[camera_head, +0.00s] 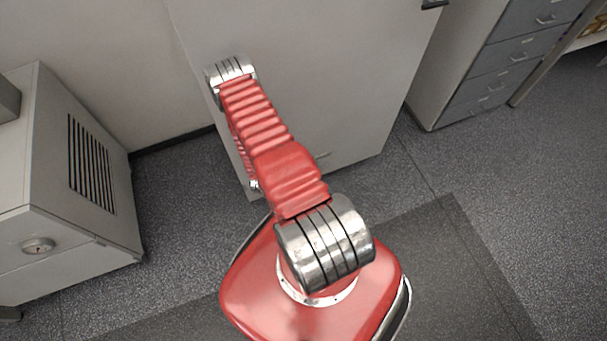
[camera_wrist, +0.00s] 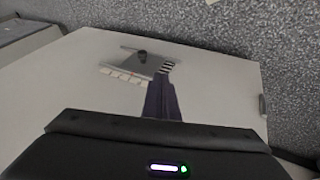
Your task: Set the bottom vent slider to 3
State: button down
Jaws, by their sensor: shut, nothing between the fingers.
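The wrist view shows a grey plate (camera_wrist: 150,62) on the pale cabinet face, with a small dark knob (camera_wrist: 142,55) on it that looks like the vent slider. A light strip with small marks (camera_wrist: 124,74) runs along one edge; its numbers are too small to read. A black-and-white striped patch (camera_wrist: 167,67) is at the plate's right end. My gripper (camera_wrist: 162,82) is shut and empty, its dark fingers pointing at the plate near the striped patch. The fingertips appear apart from the knob; whether they touch the plate I cannot tell. In the head view my arm hides the slider area.
The pale cabinet (camera_head: 340,80) stands in front of me in the head view. A grey vented unit (camera_head: 115,225) with a round knob (camera_head: 38,246) stands at the left. A drawer cabinet (camera_head: 510,55) is at the upper right. Carpeted floor (camera_head: 500,170) is clear at the right.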

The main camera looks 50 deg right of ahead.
jog(key=shift+f, duration=0.15)
jog(key=s+d+f, duration=0.1)
jog(key=d+f, duration=0.7)
jog(key=f, duration=0.1)
jog(key=shift+d, duration=0.3)
dwell(0.5)
